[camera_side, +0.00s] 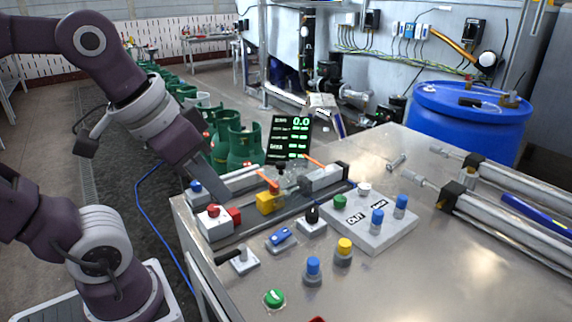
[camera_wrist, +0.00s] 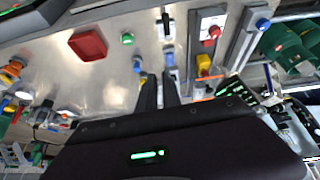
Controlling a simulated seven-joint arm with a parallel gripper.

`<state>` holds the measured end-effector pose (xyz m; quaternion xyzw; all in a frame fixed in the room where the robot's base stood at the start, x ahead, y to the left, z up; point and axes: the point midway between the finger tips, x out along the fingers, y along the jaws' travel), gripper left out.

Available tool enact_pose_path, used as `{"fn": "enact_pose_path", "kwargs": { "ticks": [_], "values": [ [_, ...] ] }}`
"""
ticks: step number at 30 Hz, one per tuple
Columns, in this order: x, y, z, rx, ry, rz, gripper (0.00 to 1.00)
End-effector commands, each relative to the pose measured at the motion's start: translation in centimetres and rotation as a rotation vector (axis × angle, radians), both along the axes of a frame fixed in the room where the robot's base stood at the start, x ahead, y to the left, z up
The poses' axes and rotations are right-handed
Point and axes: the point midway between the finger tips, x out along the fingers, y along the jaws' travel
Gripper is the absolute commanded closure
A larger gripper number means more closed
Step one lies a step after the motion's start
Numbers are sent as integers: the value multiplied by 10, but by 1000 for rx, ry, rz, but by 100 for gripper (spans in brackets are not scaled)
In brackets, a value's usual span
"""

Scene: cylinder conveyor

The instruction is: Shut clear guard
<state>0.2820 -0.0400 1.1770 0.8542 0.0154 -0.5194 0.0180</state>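I cannot pick out the clear guard for certain. A faint see-through shape (camera_side: 292,170) shows below the display in the side view, partly lost against the background. My gripper reaches down from upper left, above the left edge of the metal table; its fingers (camera_side: 212,184) are near the red-button box (camera_side: 213,221). In the wrist view my two dark fingers (camera_wrist: 159,82) are side by side with a narrow gap and nothing visible between them. A blue switch (camera_wrist: 168,59) appears just beyond their tips; whether they touch it is unclear.
A yellow block (camera_side: 267,203) stands behind the red-button box. A black display (camera_side: 288,140) reads 0.0. A white panel (camera_side: 372,236) carries several buttons. Blue (camera_side: 313,270), yellow (camera_side: 344,251) and green (camera_side: 274,298) buttons stand nearer. Green gas bottles (camera_side: 240,150) line the back left.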

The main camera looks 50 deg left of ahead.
Motion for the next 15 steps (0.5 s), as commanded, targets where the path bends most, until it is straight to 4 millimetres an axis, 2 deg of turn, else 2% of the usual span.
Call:
{"fn": "enact_pose_path", "kwargs": {
  "ticks": [1, 4, 6, 9, 12, 15],
  "values": [
    [27, 9, 13, -12, 19, 46, 100],
    [98, 42, 36, -33, 57, 167, 100],
    [145, 72, 40, -37, 80, 250, 100],
    [196, 112, 34, -32, 106, 346, 100],
    [225, 139, 25, -22, 123, 403, 100],
    [237, 150, 20, -18, 128, 424, 100]
  ]
}}
